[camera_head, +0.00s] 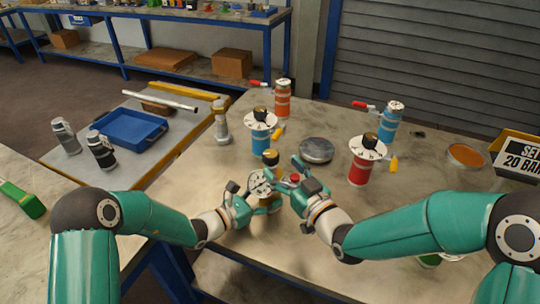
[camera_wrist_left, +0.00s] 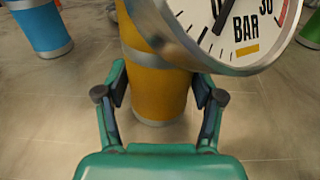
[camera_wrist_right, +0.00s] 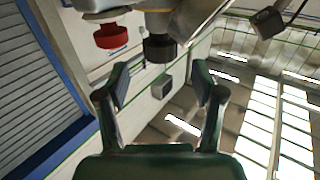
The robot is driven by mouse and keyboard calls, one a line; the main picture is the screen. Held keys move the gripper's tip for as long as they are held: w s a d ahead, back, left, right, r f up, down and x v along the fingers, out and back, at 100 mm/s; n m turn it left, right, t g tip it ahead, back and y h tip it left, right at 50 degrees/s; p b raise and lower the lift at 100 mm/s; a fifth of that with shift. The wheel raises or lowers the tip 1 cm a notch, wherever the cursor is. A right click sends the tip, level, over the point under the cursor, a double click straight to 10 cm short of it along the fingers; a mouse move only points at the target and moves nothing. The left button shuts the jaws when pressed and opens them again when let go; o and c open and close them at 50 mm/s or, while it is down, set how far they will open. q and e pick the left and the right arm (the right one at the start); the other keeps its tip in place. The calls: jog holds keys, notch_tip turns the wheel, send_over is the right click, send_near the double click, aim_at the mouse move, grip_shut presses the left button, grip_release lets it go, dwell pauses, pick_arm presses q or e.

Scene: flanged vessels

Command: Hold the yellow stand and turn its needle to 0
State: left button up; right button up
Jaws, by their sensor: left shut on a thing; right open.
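The yellow stand (camera_wrist_left: 158,95) rises upright between the fingers of my left gripper (camera_head: 250,204), which is shut on it. A round white dial (camera_head: 260,183) is on the stand. In the left wrist view the dial (camera_wrist_left: 240,28) is cropped, with "BAR", "30" and part of a dark needle (camera_wrist_left: 222,16); the reading cannot be told. A black knob (camera_head: 270,157) tops the stand, and a red knob (camera_head: 294,178) is at its right. My right gripper (camera_wrist_right: 160,85) is open and empty beside the stand; the black knob (camera_wrist_right: 160,47) is just beyond its fingertips.
A red vessel (camera_head: 358,171) and a blue vessel (camera_head: 260,143) with white dials stand behind. Orange (camera_head: 282,100) and another blue vessel (camera_head: 388,127) are farther back. A grey disc (camera_head: 317,150) lies between. A blue tray (camera_head: 130,129) is at left.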

aim_at(273, 161)
jog(key=x, duration=0.6)
jog(key=shift+c, duration=0.4)
jog(key=c, duration=1.1)
jog(key=shift+a+h, duration=0.1)
jog(key=shift+h, duration=0.2)
jog(key=shift+m+t+h, duration=0.6)
jog(key=shift+m+h, duration=0.2)
jog(key=shift+m, duration=0.1)
jog(key=shift+m+t+h, duration=0.5)
jog(key=shift+m+h, duration=0.4)
jog(key=shift+h, duration=0.6)
